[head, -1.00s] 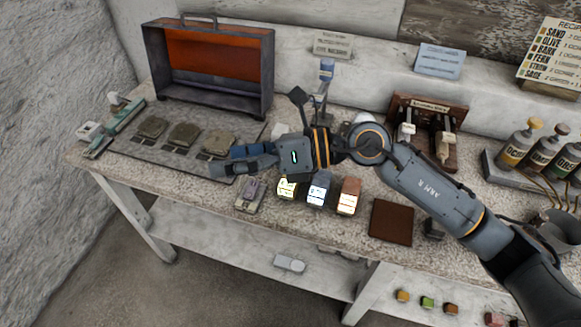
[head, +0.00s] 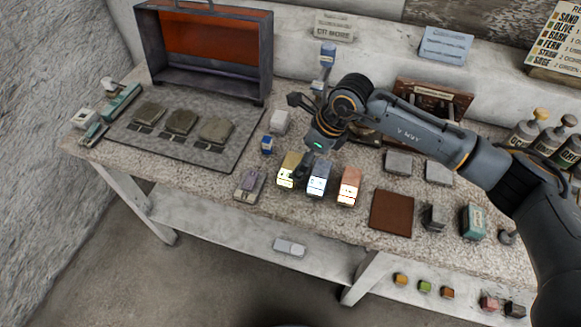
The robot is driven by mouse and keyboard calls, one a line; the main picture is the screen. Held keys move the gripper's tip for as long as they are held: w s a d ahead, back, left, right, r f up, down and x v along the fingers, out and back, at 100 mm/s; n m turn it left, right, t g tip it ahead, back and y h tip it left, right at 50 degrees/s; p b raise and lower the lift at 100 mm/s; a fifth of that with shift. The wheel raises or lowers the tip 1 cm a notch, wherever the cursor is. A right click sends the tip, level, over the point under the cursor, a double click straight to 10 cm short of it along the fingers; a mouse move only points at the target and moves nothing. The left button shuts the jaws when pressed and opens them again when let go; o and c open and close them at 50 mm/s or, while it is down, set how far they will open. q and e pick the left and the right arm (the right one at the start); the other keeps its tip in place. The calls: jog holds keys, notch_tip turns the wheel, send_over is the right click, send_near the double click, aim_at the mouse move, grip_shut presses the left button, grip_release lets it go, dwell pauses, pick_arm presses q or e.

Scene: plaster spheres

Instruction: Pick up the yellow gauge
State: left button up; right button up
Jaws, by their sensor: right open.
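The yellow gauge (head: 286,172) is a small block with a lit face. It stands at the left end of a row on the table, beside a blue-grey gauge (head: 318,180) and an orange-brown gauge (head: 348,186). My left gripper is not in view.
A grey-purple device (head: 249,186) lies just left of the row. A small blue block (head: 267,145) and a white block (head: 279,122) stand behind. A brown square pad (head: 391,213) lies to the right. A grey mat (head: 190,153) with several stones is at left.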

aim_at(289, 164)
jog(key=p+x, duration=0.1)
jog(key=x, duration=0.1)
jog(key=a+p+x, duration=0.1)
jog(key=x, duration=0.1)
jog(key=shift+a+f, duration=0.15)
jog(key=shift+f, duration=0.35)
jog(key=c, duration=1.1)
jog(key=shift+r, duration=0.1)
jog(key=shift+w+r, duration=0.1)
jog(key=shift+r, duration=0.45)
jog(key=shift+s+d+r+b, duration=0.85)
jog(key=shift+s+r, duration=1.15)
jog(key=shift+s, duration=0.2)
jog(key=shift+s+d+r+b, duration=0.85)
jog(key=shift+s+r, duration=1.1)
jog(key=shift+s, duration=0.3)
jog(key=shift+s+d+r+b, duration=0.75)
jog(key=shift+s+r+b, duration=0.15)
jog(key=shift+s+r, duration=1.2)
